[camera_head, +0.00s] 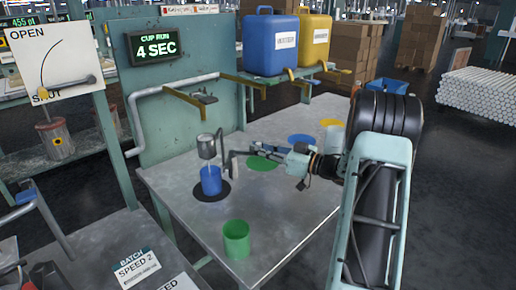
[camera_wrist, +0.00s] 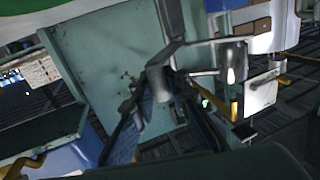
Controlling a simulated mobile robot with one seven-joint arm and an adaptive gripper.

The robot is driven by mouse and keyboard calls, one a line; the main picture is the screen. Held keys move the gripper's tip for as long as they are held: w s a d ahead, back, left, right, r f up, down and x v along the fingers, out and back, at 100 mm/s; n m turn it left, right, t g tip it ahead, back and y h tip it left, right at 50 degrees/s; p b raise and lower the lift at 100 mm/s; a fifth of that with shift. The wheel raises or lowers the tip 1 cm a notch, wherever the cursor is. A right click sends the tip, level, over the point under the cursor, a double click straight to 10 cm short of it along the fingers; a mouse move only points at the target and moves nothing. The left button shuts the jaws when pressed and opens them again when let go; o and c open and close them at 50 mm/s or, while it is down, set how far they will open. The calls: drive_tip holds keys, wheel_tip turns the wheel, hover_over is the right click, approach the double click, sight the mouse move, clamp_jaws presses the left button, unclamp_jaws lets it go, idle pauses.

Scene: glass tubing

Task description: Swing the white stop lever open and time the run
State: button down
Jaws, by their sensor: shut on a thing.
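A metal tap (camera_head: 206,147) stands over a blue cup (camera_head: 210,182) on a black disc, with a pale thin line between spout and cup. A dark grey bent lever (camera_head: 234,163) is beside the tap on its right. My gripper (camera_head: 252,152) reaches in from the right and is shut on this lever. In the wrist view my gripper's dark fingers (camera_wrist: 165,108) close around the grey metal lever (camera_wrist: 160,75). It looks grey in both views; I cannot tell how far it is turned. The display (camera_head: 156,46) reads CUP RUN 4 SEC.
A green cup (camera_head: 236,239) stands at the table's (camera_head: 190,228) front. A blue (camera_head: 270,45) and a yellow jug (camera_head: 315,40) stand above. An OPEN/SHUT board (camera_head: 60,60) is left.

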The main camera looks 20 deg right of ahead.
drive_tip(key=c, duration=1.9)
unclamp_jaws()
drive_tip(key=shift+d, duration=0.2)
drive_tip(key=shift+c, duration=0.2)
drive_tip(key=v, duration=1.2)
drive_tip(key=shift+w+r, duration=0.15)
